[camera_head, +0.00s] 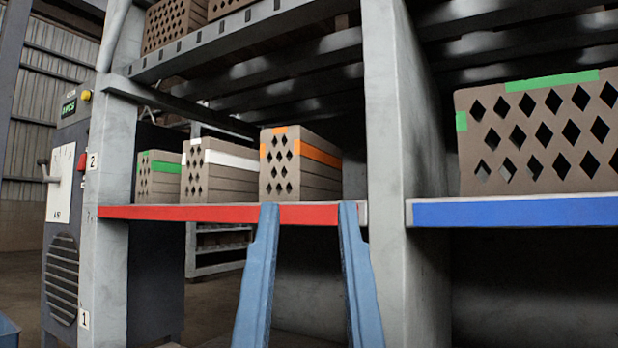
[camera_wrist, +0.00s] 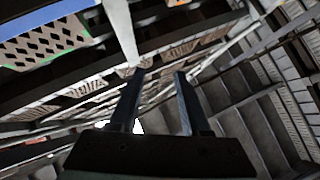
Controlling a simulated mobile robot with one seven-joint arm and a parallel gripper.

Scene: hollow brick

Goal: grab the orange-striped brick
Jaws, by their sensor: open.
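The orange-striped brick (camera_head: 279,166) stands on the red-edged shelf in the head view, the rightmost of three bricks there. It is brown with diamond-shaped holes and an orange band along its side. My gripper (camera_head: 308,210) is open and empty, with two blue-grey fingers pointing up. The fingertips overlap the red shelf edge in the picture, just below the orange-striped brick and to its right. The gripper also shows in the wrist view (camera_wrist: 160,74), with nothing between its fingers. I cannot make out the orange stripe in the wrist view.
A white-striped brick (camera_head: 218,173) and a green-striped brick (camera_head: 158,177) stand left on the red-edged shelf (camera_head: 180,213). A grey post (camera_head: 392,130) separates it from the blue-edged shelf (camera_head: 515,212), which holds a larger green-marked brick (camera_head: 540,135). A shelf beam (camera_head: 240,38) runs above.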

